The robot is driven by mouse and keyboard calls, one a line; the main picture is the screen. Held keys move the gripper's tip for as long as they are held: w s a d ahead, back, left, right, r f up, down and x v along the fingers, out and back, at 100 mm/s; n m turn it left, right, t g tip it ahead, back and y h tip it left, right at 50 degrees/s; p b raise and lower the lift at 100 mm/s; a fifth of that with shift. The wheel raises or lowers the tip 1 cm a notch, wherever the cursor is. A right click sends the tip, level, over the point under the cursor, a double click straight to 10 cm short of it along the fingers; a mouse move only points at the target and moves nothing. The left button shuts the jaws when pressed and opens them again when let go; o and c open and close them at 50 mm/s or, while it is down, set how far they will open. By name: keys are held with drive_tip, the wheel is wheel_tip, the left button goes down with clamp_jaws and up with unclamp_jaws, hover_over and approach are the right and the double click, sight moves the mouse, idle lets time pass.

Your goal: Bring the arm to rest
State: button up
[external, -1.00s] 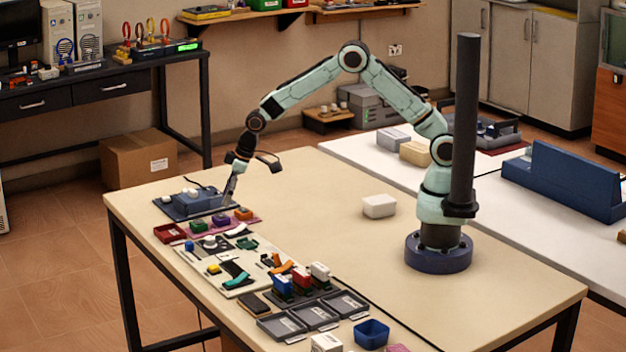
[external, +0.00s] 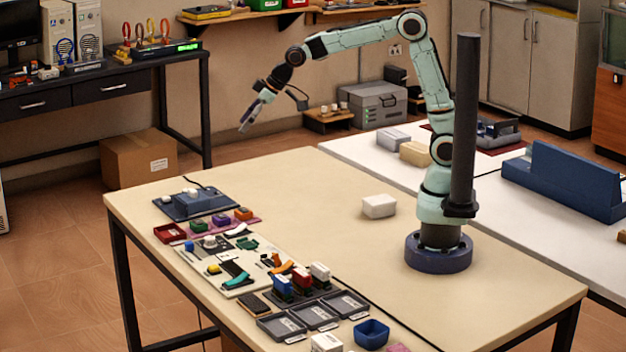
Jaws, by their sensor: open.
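My gripper (external: 246,127) hangs in the air above the far left part of the beige table (external: 310,200). It points down and to the left, clear of everything on the table, and nothing shows between its fingers. The fingers are small in this view. My arm is raised, with its elbow high and its base at the right side of the table.
A dark blue device (external: 188,205) sits at the table's far left corner. A board (external: 233,262) with coloured parts, grey trays (external: 315,316) and a blue bin (external: 371,334) line the front left. A white block (external: 379,206) lies mid-table, near my base. A dark vertical post (external: 466,120) stands beside my arm.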

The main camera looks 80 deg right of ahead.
drive_tip(key=s+r, duration=0.3)
drive_tip(key=s, duration=0.9)
drive_tip(key=s+f+m+g, duration=0.1)
drive_tip(key=s+f+g, duration=0.2)
drive_tip(key=s, duration=0.7)
drive_tip(key=s+d+f+g, duration=0.1)
drive_tip(key=s+f+g, duration=0.3)
drive_tip(key=s, duration=0.7)
drive_tip(key=shift+s+d+f+m+g, duration=0.2)
drive_tip(key=shift+f+m+g, duration=0.15)
drive_tip(key=shift+f, duration=0.45)
